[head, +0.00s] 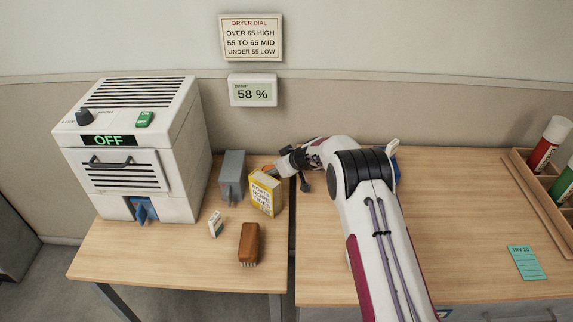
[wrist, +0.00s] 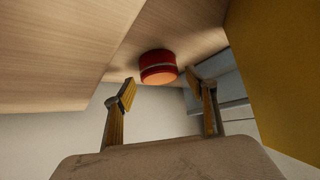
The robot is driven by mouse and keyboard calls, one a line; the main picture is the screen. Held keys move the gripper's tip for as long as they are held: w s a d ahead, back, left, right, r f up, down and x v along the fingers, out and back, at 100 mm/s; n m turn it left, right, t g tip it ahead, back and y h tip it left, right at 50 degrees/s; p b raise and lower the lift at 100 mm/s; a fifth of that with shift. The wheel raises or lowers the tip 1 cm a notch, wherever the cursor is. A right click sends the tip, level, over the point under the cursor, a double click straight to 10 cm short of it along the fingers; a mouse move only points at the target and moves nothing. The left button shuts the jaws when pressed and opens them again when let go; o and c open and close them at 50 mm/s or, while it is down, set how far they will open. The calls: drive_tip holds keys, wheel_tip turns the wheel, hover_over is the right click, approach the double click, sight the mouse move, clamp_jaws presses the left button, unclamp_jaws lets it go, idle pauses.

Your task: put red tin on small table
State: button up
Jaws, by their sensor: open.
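The red tin (wrist: 158,67), with a pale band around it, shows in the wrist view on a wooden top near its edge. My gripper (wrist: 162,87) is open, with its two fingertips apart on either side of the near end of the tin. I cannot tell whether either finger touches it. In the head view my gripper (head: 279,167) is low behind the yellow box, and the tin is mostly or wholly hidden there. The small table (head: 180,270) is the wooden one at the left.
The small table bears a white dryer (head: 180,150) reading OFF, a grey box (head: 232,177), a yellow box (head: 264,194), a small white box (head: 215,224) and a brown brush (head: 249,243). A narrow gap separates it from the larger desk (head: 470,220). Its front left is clear.

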drive_tip(key=v, duration=1)
idle(1.0)
drive_tip(key=s+d+r+m+g+h, duration=0.1)
drive_tip(key=s+d+r, duration=0.2)
drive_tip(key=s+r, duration=0.8)
drive_tip(key=s+d+r+m, duration=0.2)
drive_tip(key=s+r, duration=0.8)
drive_tip(key=r, duration=0.3)
drive_tip(key=s+d+m+h, duration=0.1)
drive_tip(key=s+d, duration=0.3)
drive_tip(key=s, duration=0.6)
drive_tip(key=s+d+m+h, duration=0.2)
drive_tip(key=s+d, duration=0.3)
drive_tip(key=s, duration=0.5)
drive_tip(key=s+d+r+m+h, duration=0.1)
drive_tip(key=s+d, duration=0.4)
drive_tip(key=s, duration=0.5)
drive_tip(key=shift+s+m+h, duration=0.25)
drive_tip(key=shift+m+h, duration=0.45)
drive_tip(key=shift+m, duration=0.3)
drive_tip(key=shift+r, duration=0.1)
